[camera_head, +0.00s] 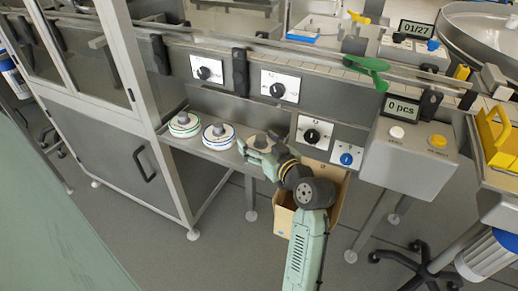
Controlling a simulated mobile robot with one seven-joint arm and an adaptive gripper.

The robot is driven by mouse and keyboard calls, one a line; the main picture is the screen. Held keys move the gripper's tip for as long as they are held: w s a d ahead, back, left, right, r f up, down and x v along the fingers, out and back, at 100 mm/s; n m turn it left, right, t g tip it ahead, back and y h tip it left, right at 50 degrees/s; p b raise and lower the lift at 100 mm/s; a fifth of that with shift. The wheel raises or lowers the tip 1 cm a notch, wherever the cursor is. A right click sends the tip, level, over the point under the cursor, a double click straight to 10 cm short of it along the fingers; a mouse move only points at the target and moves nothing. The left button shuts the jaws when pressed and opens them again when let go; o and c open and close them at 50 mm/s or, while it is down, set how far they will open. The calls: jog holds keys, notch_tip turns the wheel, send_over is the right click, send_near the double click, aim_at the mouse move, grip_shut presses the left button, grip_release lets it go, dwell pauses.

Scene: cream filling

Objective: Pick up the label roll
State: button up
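Three label rolls stand in a row on a narrow grey shelf (203,152) at the front of the machine. The left roll (185,129) is white with a green ring. The middle roll (219,141) is white with a blue ring. The right roll (259,142) has a grey core and is partly hidden by my gripper (256,154).
A cardboard box (325,178) stands below the shelf, behind my arm. A framed cabinet (125,150) bounds the left. Open floor lies in front.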

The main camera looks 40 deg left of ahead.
jog(key=shift+w, duration=0.1)
jog(key=c, duration=1.1)
